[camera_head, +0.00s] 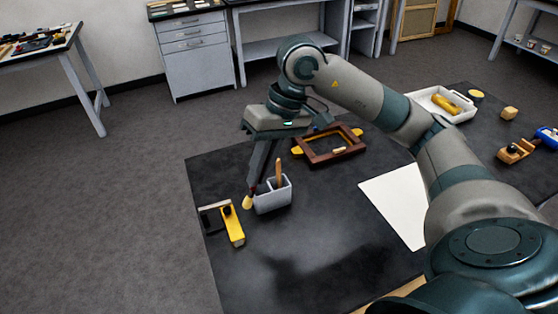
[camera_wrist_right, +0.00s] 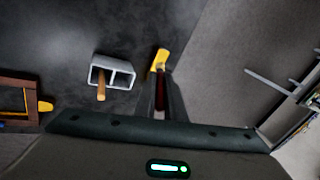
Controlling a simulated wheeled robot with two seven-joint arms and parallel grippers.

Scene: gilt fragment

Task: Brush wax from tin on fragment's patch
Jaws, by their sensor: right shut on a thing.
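My right gripper (camera_head: 253,188) points down beside the grey two-slot holder, shut on a slim brush with a dark red handle (camera_wrist_right: 160,92). The brush's pale yellow tip (camera_head: 247,203) hangs below the fingers, left of the holder. The fragment, a brown frame piece with gilt parts (camera_head: 322,158), lies on the black table top beyond the holder. Its patch cannot be made out. A small round yellow thing (camera_head: 476,94) at the far right may be the wax tin; I cannot tell. My left gripper is out of view.
The grey holder (camera_head: 272,200) keeps one wooden-handled tool upright. A yellow and black tool (camera_head: 233,228) lies at the table's left edge. A white sheet (camera_head: 396,203) lies right of centre. A white tray (camera_head: 424,99) and wooden blocks stand farther right. The front middle is clear.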

